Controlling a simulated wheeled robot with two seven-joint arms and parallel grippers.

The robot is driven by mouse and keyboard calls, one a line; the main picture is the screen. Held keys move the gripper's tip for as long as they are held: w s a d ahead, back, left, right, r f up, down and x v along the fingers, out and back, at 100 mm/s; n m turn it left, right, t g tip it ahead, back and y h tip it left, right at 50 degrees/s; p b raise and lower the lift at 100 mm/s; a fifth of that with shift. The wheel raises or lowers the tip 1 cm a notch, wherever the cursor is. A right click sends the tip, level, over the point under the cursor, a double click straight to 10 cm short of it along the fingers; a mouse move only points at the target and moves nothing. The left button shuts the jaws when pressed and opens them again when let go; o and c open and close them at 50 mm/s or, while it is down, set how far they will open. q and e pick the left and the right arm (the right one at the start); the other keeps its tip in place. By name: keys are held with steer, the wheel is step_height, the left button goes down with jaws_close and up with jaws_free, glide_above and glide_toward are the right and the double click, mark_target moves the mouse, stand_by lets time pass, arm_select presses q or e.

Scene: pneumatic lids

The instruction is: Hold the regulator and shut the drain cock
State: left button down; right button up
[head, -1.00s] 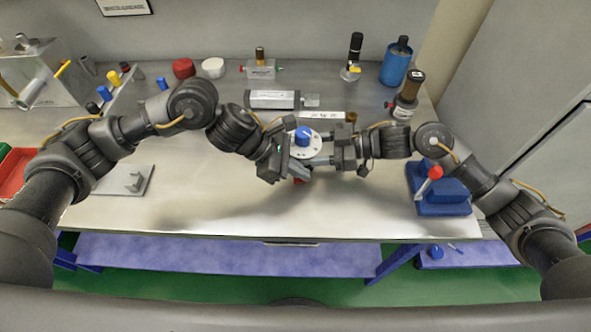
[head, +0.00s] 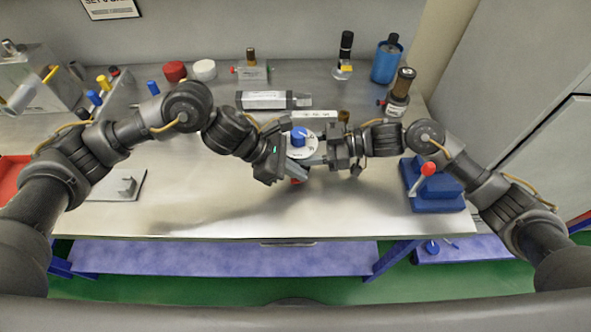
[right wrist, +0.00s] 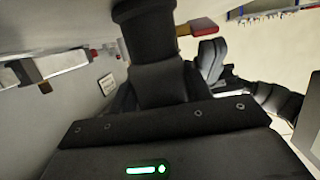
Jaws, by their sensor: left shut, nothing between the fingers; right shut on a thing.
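The regulator shows in the head view as a white round dial (head: 301,148) with a blue knob (head: 298,136) on top, over the middle of the bench. My right gripper (head: 314,158) reaches it from the right and is shut on it. My left gripper (head: 290,170) is shut and empty, close beside the regulator on its lower left. A small red part (head: 296,181), which may be the drain cock, shows just below the left fingers. Its angle is too small to tell. In the right wrist view a red-tipped brass piece (right wrist: 198,27) sticks out beside a dark cylinder (right wrist: 145,35).
A blue block with a red-knobbed lever (head: 432,190) stands at the bench's right. A grey plate (head: 118,186) lies at left. Behind are a silver cylinder (head: 264,100), red and white caps, and a blue cup (head: 386,62). The bench front is clear.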

arm_select(q)
steer(key=shift+s+f, duration=0.15)
arm_select(e)
steer(key=shift+s+a+r, duration=0.15)
steer(key=shift+a+r, duration=0.05)
stand_by(0.4)
